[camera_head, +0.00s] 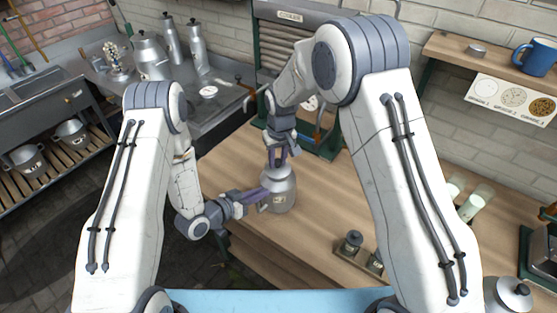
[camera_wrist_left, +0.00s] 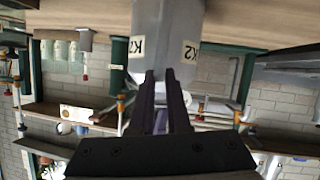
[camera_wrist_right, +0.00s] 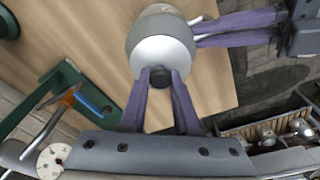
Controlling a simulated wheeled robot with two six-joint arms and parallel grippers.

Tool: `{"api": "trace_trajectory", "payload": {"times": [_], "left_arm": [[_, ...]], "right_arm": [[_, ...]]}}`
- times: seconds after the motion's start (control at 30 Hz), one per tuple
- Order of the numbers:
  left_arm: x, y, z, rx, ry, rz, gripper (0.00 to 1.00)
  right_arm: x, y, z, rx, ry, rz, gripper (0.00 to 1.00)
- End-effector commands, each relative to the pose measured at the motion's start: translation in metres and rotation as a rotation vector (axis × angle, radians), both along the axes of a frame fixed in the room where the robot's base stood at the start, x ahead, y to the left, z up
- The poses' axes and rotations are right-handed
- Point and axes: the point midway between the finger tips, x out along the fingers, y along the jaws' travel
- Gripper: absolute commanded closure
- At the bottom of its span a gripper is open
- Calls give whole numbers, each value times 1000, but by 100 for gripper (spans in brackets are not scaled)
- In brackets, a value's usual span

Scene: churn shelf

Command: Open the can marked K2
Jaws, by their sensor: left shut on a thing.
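The can marked K2 (camera_head: 279,193) is a grey metal churn standing upright on the wooden counter. Its K2 labels show in the left wrist view (camera_wrist_left: 189,53). My left gripper (camera_head: 258,194) is shut at the can's side, apparently on a side handle that its fingers mostly hide. My right gripper (camera_head: 279,157) points down over the can's top. In the right wrist view, its fingertips stand on either side of a dark knob (camera_wrist_right: 160,77) at the pale lid (camera_wrist_right: 160,53). Whether they press on the knob cannot be told.
A green-framed rack with a dial stands behind the can. Small dark-lidded jars (camera_head: 352,241) sit in a wooden tray on the counter in front right. A blue mug (camera_head: 535,57) stands on the wall shelf. Other metal churns (camera_head: 151,55) stand at the back left.

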Motion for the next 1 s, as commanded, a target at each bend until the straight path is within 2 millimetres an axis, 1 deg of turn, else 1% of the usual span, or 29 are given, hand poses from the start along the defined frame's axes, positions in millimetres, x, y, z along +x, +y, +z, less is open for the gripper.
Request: {"api": "trace_trajectory", "payload": {"times": [0.03, 0.1, 0.27, 0.43, 1.0], "left_arm": [[-2, 0, -2, 0, 4, 0, 100], [-2, 0, -2, -1, 4, -1, 100], [-2, 0, -2, -2, 4, -1, 100], [-2, 0, -2, -2, 4, -1, 100], [-1, -1, -2, 1, 4, -1, 100]], "right_arm": [[-5, -2, -9, -6, 16, 1, 100], [-5, -2, -9, -6, 17, 1, 100], [-6, -2, -8, -7, 19, 1, 100], [-6, -2, -2, -8, 21, 0, 100], [-7, -1, -2, -8, 22, -1, 100]]}}
